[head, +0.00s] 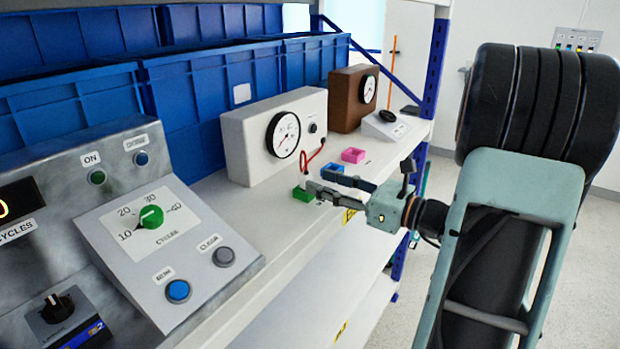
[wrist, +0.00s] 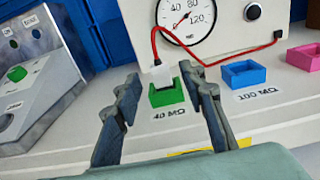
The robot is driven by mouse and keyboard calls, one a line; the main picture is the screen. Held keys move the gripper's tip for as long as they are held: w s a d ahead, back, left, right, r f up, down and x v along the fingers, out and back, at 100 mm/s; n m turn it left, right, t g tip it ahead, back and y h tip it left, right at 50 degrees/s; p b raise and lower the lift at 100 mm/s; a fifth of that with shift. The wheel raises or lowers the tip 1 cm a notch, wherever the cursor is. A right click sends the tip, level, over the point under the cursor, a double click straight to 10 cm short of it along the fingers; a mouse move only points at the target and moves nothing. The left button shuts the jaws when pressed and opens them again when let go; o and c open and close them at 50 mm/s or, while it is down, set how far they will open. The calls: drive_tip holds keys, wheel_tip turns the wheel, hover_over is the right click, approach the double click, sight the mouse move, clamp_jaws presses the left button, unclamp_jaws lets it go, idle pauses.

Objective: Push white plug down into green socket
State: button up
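The green socket (wrist: 168,97) sits on the shelf behind a "40 MΩ" label in the wrist view. It also shows at the fingertips in the head view (head: 302,194). The white plug (wrist: 161,76) stands at the green socket with a red cable from its top. Its lower end meets or overlaps the socket; I cannot tell how deep it sits. My gripper (wrist: 160,80) is open, with one finger on each side of the plug and visible gaps. In the head view my gripper (head: 325,184) is low over the shelf, and the plug is not clearly visible.
A blue socket (wrist: 244,74) and a pink socket (wrist: 305,56) stand to the right. The red cable (wrist: 215,63) runs to a white meter box (head: 273,135) behind. A sloped control panel (head: 168,250) is at left. The shelf front edge is close to my gripper.

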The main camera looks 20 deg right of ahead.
drive_tip(key=v, duration=0.6)
drive_tip(key=shift+s+d, duration=0.2)
drive_tip(key=shift+s, duration=0.15)
